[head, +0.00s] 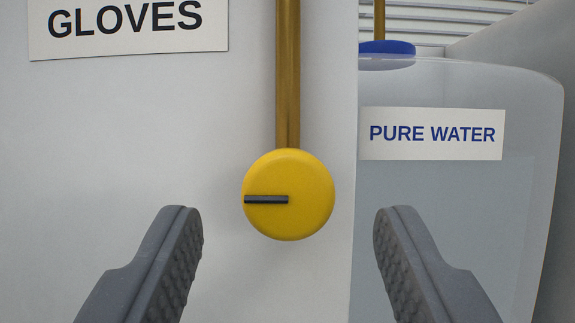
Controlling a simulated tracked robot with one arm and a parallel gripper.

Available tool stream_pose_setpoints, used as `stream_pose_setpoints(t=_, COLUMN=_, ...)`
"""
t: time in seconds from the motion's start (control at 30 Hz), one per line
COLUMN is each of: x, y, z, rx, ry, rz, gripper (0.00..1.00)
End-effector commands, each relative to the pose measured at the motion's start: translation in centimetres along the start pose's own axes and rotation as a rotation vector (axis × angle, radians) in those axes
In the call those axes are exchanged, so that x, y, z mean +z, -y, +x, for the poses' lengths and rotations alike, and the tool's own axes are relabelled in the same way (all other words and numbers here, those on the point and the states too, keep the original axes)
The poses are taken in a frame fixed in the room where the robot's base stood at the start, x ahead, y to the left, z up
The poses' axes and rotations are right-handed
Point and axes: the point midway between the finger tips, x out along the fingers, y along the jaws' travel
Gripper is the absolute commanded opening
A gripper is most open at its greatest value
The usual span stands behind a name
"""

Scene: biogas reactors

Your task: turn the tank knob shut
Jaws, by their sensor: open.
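The tank knob (300,215) is a round yellow disc in the middle of the head view. A dark marker bar on its face lies level and points left from the centre. A vertical brass pipe (287,75) runs down to the knob from above. My gripper (288,215) is open, one grey ridged finger on each side of the knob. Both fingers stand apart from the knob, with a gap on either side. They look nearer the camera than the knob; the exact distance cannot be told.
A white panel (130,130) stands behind the knob, with a "GLOVES" sign (128,25) at upper left. To the right is a translucent tank (455,200) with a blue cap (387,48) and a "PURE WATER" label (432,133). Nothing stands between the fingers and the knob.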

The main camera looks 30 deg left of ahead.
Motion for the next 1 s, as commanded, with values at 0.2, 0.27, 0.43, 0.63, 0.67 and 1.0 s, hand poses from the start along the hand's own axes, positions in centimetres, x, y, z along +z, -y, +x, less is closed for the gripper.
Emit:
stream_pose_setpoints(t=0.2, x=0.1, y=-0.1, z=1.8, rx=0.001, ry=0.003, rz=0.001, gripper=0.52)
stream_pose_setpoints(t=0.27, x=0.0, y=-0.1, z=2.1, rx=0.001, ry=0.002, rz=0.001, gripper=0.52)
stream_pose_setpoints(t=0.43, x=0.0, y=-0.1, z=2.4, rx=0.001, ry=0.001, rz=0.0, gripper=0.52)
stream_pose_setpoints(t=0.63, x=0.1, y=-0.1, z=2.5, rx=0.001, ry=0.001, rz=0.001, gripper=0.52)
stream_pose_setpoints(t=0.67, x=0.1, y=-0.1, z=2.5, rx=0.001, ry=0.001, rz=0.001, gripper=0.52)
stream_pose_setpoints(t=1.0, x=0.1, y=-0.1, z=2.5, rx=0.002, ry=0.002, rz=0.001, gripper=0.08)
